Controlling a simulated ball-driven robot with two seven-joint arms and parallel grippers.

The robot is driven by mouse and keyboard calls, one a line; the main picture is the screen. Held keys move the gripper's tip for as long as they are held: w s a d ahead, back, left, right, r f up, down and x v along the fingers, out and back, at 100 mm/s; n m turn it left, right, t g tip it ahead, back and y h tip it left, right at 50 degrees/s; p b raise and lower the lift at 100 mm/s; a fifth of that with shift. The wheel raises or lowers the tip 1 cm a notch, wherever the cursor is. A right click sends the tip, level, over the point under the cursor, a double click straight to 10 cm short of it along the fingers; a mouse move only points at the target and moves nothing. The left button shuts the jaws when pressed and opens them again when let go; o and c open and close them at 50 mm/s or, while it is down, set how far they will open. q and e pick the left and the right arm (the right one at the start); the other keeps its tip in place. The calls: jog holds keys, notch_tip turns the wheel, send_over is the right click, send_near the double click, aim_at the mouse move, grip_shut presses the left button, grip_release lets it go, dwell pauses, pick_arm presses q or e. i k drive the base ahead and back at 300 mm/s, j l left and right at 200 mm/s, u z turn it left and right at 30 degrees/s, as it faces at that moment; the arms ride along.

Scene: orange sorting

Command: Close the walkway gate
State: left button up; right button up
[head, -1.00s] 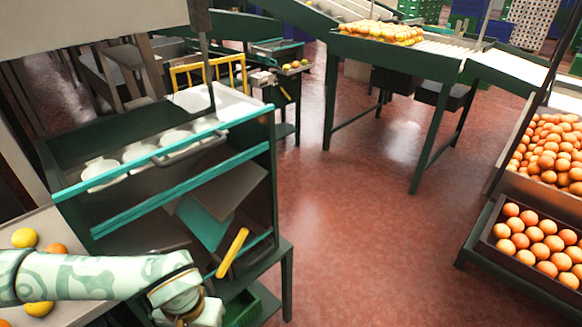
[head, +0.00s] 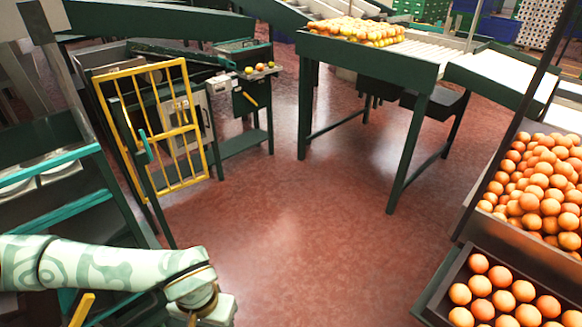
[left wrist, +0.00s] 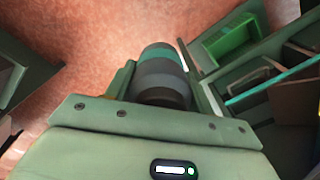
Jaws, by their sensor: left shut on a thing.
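The walkway gate (head: 157,125) is a yellow barred frame at the left of the head view, with a teal handle (head: 146,146) on it. It stands upright beside dark green machine frames, at the left edge of the open floor. My left gripper (head: 207,312) is at the bottom of the head view, nearer to me than the gate and well apart from it. In the left wrist view it is shut on a dark grey cylinder (left wrist: 160,88) with a teal band. The fingertips are mostly hidden. My right gripper is not in view.
Red floor (head: 300,240) is clear in the middle. A green-framed table (head: 320,48) with fruit stands at the back. Bins of oranges (head: 540,190) line the right. A green rack (head: 45,165) with teal rails is close on the left.

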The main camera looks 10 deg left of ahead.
aim_at(181, 61)
jog(key=i+l, duration=0.25)
jog(key=i, duration=0.15)
jog(key=i+l, duration=0.25)
jog(key=i, duration=0.2)
